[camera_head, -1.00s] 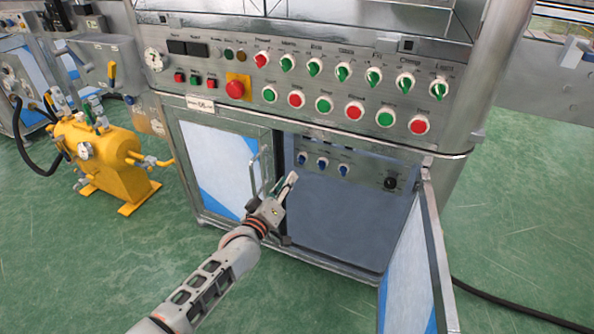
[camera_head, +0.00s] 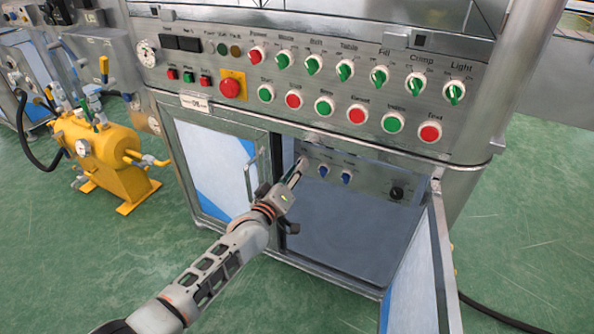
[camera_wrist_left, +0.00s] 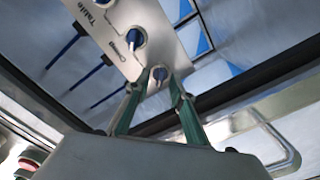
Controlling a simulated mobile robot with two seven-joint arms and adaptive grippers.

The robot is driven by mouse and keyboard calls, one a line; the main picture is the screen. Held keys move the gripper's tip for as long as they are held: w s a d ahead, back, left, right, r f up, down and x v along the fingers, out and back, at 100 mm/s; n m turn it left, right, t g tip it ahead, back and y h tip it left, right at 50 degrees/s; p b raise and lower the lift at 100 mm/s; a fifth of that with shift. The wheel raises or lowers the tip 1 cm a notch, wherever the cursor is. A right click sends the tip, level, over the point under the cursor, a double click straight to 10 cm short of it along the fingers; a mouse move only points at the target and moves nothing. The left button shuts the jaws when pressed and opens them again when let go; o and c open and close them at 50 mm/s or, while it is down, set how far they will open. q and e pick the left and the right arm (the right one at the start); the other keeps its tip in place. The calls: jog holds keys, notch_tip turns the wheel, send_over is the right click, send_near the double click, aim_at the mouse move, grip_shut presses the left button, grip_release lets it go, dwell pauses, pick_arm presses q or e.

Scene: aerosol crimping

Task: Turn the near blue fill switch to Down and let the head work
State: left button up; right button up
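In the head view, a small grey panel inside the open cabinet carries blue switches; a middle one (camera_head: 323,171) and a right one (camera_head: 347,177) show. My left gripper (camera_head: 299,166) reaches in at the panel's left end, where it hides the leftmost switch. In the left wrist view, the green fingers (camera_wrist_left: 161,84) stand apart, with a small blue switch (camera_wrist_left: 158,73) in line between their tips. Whether they touch it is unclear. My right gripper is not in view.
The open right cabinet door (camera_head: 417,275) and the left door (camera_head: 210,165) with its handle flank the opening. Above is the main control panel (camera_head: 300,80) with red and green switches and buttons. A black knob (camera_head: 397,192) sits at the small panel's right. A yellow tank (camera_head: 100,155) stands left.

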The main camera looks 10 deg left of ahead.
pick_arm(q)
grip_shut()
jog(key=shift+m, duration=0.3)
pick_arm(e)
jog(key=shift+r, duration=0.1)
pick_arm(q)
jog(key=m, duration=1.7)
jog(key=shift+f, duration=0.1)
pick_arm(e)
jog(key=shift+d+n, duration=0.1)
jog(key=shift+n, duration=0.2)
pick_arm(q)
jog(key=shift+m, duration=0.3)
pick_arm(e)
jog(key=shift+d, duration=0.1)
pick_arm(q)
grip_release()
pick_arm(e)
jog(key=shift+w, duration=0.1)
